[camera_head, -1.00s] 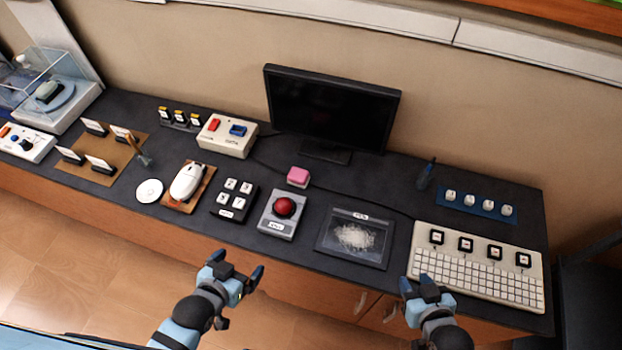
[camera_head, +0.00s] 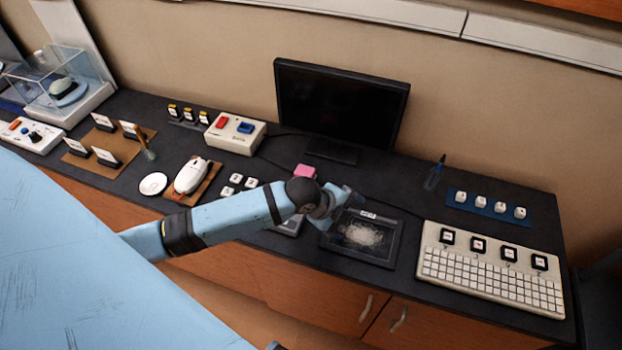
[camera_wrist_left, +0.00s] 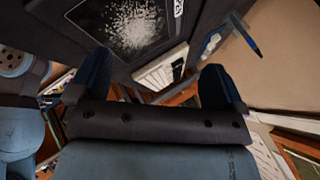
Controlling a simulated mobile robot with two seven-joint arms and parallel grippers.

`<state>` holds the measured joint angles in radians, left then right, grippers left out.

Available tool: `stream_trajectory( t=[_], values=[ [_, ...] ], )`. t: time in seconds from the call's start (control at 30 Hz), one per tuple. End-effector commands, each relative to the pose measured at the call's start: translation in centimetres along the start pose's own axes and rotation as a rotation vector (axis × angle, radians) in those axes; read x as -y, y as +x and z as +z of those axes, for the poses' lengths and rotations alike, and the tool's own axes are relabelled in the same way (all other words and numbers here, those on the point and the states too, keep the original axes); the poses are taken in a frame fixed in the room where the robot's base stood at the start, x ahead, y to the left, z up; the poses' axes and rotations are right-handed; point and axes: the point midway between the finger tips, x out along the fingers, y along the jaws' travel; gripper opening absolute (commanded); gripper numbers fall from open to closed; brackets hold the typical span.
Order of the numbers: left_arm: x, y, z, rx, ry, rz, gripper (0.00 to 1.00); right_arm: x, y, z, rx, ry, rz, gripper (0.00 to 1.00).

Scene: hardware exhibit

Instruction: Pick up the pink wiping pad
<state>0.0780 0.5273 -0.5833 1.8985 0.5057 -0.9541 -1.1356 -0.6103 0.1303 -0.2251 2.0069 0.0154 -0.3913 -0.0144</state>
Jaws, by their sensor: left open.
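The pink wiping pad (camera_head: 305,171) is a small pink block on the dark counter, in front of the monitor's base. My left arm crosses in front of it, and its near side is partly covered by the arm. My left gripper (camera_head: 350,198) is open and empty, just right of the pad and above the back of the tray of white bits. In the left wrist view my open left gripper (camera_wrist_left: 156,84) shows two dark blue fingers with nothing between them, and the pad does not show. My right gripper is not in view.
The black monitor (camera_head: 340,105) stands behind the pad. The dark tray (camera_head: 392,252) lies below the gripper, the white keyboard (camera_head: 490,278) to its right. A white switch box (camera_head: 235,133) and white mouse (camera_head: 190,175) stand left. My forearm covers most of the red-button box.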

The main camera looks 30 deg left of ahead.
Motion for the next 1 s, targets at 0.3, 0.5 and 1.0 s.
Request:
stream_trajectory(
  t=[0.3, 0.5, 1.0],
  values=[
    [6.1, -2.7, 10.0, 0.089, 0.798, 0.362, 0.96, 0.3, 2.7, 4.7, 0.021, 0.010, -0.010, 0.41],
    [8.4, -6.8, 14.8, 0.068, 1.085, 0.567, 0.96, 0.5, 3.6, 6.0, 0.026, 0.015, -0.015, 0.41],
    [6.5, -4.0, 18.3, 0.038, 1.180, 0.648, 0.96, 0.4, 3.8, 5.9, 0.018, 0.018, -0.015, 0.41]
  ],
)
